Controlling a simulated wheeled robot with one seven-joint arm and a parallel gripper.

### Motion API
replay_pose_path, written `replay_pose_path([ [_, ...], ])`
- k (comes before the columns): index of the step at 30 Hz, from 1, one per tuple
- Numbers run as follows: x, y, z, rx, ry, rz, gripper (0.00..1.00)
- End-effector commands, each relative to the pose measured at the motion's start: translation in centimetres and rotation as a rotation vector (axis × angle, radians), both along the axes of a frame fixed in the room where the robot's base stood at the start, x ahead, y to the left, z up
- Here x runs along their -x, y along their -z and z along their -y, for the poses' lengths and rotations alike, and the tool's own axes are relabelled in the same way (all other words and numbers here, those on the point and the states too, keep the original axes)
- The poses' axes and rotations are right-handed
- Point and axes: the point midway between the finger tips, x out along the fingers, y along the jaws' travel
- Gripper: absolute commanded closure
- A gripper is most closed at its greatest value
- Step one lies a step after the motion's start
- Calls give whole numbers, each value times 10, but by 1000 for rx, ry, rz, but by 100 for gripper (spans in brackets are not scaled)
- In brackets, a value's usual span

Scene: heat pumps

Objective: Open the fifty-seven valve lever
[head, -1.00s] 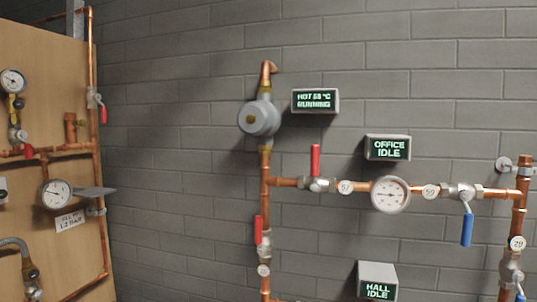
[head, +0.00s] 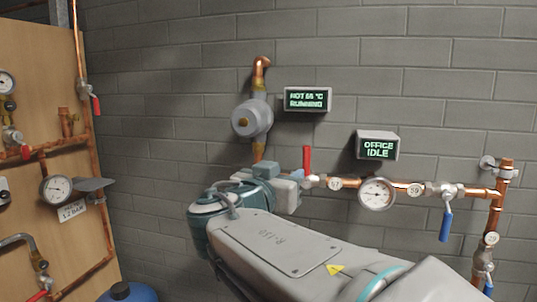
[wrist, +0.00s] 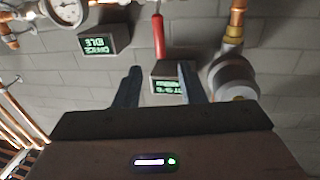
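The fifty-seven valve's red lever (head: 307,160) points straight up, across its horizontal copper pipe, just left of the round tag 57 (head: 335,183). In the wrist view, which is upside down, a red lever (wrist: 158,38) hangs just beyond and between my fingertips. My gripper (wrist: 161,76) is open, its two dark fingers spread, with nothing between them that I can see touching. In the head view my arm covers the pipe left of the valve and hides my fingers.
A round grey pump (head: 252,118) is left of the lever, also close to my finger in the wrist view (wrist: 232,75). A gauge (head: 377,194) and a blue lever (head: 446,224) sit to the right. Displays read running (head: 307,99) and office idle (head: 378,146).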

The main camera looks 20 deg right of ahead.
Motion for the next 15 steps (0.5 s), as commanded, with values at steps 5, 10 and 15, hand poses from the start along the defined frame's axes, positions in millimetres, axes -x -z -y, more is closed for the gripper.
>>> replay_pose_path([
  [5,-20,-3,22,-1,4,-6,64],
  [10,-47,-3,48,-1,4,-8,64],
  [15,-70,-3,72,-1,3,-7,64],
])
